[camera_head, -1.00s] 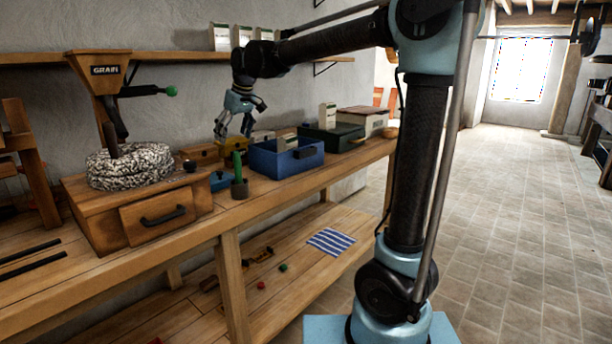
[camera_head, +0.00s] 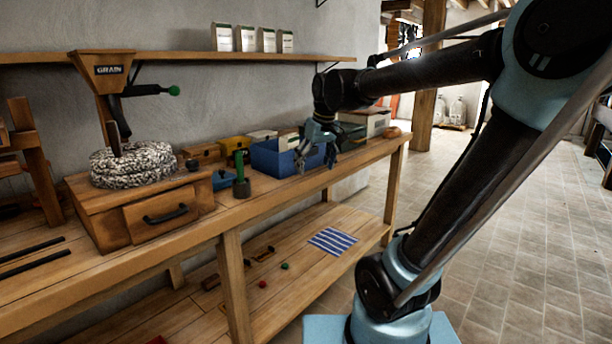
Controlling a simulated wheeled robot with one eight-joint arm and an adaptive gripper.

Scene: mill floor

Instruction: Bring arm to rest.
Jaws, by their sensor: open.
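My arm (camera_head: 430,75) reaches in from the right, bent at the elbow, its forearm pointing left toward the bench. My gripper (camera_head: 315,168) hangs downward with its fingers spread, open and empty. In the picture it overlaps the right end of the blue bin (camera_head: 278,162) and part of the dark green box behind. I cannot tell its exact height above the bench.
The wooden workbench (camera_head: 285,190) carries a grain mill (camera_head: 128,166), a green-handled tool (camera_head: 241,178) and several boxes. A wall shelf (camera_head: 190,56) holds white packets (camera_head: 245,39). A striped cloth (camera_head: 332,241) lies on the lower shelf. The tiled floor (camera_head: 500,230) at right is clear.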

